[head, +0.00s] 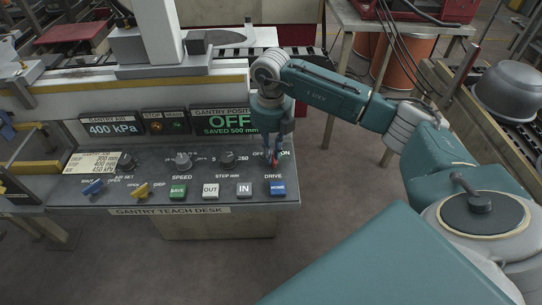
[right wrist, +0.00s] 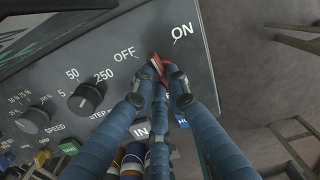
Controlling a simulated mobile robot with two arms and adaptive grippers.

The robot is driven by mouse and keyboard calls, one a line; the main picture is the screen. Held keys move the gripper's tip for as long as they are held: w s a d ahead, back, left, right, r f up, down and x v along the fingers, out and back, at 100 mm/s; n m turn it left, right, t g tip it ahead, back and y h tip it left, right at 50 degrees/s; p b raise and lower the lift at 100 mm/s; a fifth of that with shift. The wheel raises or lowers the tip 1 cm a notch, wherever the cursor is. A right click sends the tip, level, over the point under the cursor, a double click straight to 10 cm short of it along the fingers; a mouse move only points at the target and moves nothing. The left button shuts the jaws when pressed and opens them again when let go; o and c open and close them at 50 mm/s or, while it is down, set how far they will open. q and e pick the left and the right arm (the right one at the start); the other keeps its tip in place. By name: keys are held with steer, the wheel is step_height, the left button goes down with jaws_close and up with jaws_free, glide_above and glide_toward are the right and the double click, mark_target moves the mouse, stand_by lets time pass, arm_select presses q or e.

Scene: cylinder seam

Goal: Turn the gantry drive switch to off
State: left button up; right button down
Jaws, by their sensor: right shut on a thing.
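The drive switch is a small red lever (right wrist: 157,66) on the grey teach desk (head: 205,163), between the labels OFF and ON. In the head view it shows as a red sliver (head: 275,158) above the word DRIVE. My right gripper (head: 272,150) reaches down from above; in the right wrist view its blue fingers (right wrist: 158,78) close around the lever. The fingers hide part of it, so its exact angle is hard to tell. The green display (head: 230,123) reads OFF, SAVED 500 mm. My left gripper is not in view.
The step knob (head: 228,159) and speed knob (head: 183,160) sit left of the switch. Coloured buttons, including a blue one (head: 278,188), line the desk's front edge. A metal pot (head: 507,90) stands at the right. Open floor lies in front of the desk.

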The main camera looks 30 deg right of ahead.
steer(key=n+b, duration=0.2)
steer(key=n, duration=0.2)
steer(key=shift+s+n+b, duration=0.1)
steer(key=shift+n+b, duration=0.75)
steer(key=shift+n, duration=0.85)
steer(key=c, duration=1.7)
jaws_free()
steer(key=shift+r, duration=0.1)
step_height(320, 180, up, 12)
steer(key=shift+f, duration=0.1)
